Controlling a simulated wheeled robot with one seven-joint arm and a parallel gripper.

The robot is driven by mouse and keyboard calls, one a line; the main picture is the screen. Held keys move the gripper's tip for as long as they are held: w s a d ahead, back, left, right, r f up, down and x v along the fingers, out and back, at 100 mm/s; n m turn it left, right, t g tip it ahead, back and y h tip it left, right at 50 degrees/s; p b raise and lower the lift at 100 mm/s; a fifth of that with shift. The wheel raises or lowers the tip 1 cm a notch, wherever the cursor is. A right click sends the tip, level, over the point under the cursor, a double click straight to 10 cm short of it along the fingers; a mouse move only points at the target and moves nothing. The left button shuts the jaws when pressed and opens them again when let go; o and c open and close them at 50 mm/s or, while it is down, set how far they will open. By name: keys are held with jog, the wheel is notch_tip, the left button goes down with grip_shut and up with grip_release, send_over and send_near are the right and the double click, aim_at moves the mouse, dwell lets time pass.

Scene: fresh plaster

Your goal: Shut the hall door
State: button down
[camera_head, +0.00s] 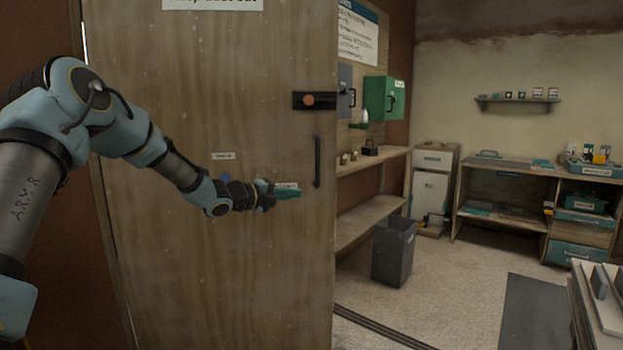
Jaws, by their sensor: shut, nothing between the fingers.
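The hall door (230,270) is a tall wooden panel filling the left middle of the head view. It stands open, with the room showing past its right edge. A dark vertical pull handle (317,162) is near that edge, below a dark latch plate with an orange-brown knob (308,101). My gripper (290,192) is shut and empty, in front of the door face, a little left of the handle and near its lower end. I cannot tell whether the fingertips touch the door. My arm covers part of the door's left side.
A floor track (385,328) runs from the door's lower right. Beyond are a grey bin (394,250), a wooden side shelf (365,212), a green wall box (384,98) and a workbench (500,171). A table corner (602,310) juts in at lower right.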

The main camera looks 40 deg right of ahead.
aim_at(309, 168)
jog(key=w+d+r+n+h+p, duration=0.1)
jog(key=w+d, duration=0.4)
jog(key=d, duration=0.6)
jog(key=shift+w+r+n+t+h+p, duration=0.3)
jog(key=shift+w+r+n+t+p, duration=0.1)
jog(key=shift+r+n+p, duration=0.6)
jog(key=shift+d+r, duration=0.15)
jog(key=shift+w+d, duration=0.2)
jog(key=shift+d, duration=0.1)
jog(key=w+d+n+t, duration=0.1)
jog(key=w, duration=0.1)
jog(key=w+d+t+p, duration=0.1)
jog(key=w, duration=0.1)
jog(key=w+d+n+t+y+p, duration=0.1)
jog(key=w+t, duration=0.1)
jog(key=shift+w+d+n, duration=0.2)
jog(key=shift+d+n, duration=0.1)
jog(key=shift+d, duration=0.1)
jog(key=shift+w+t, duration=0.3)
jog(key=shift+w, duration=0.05)
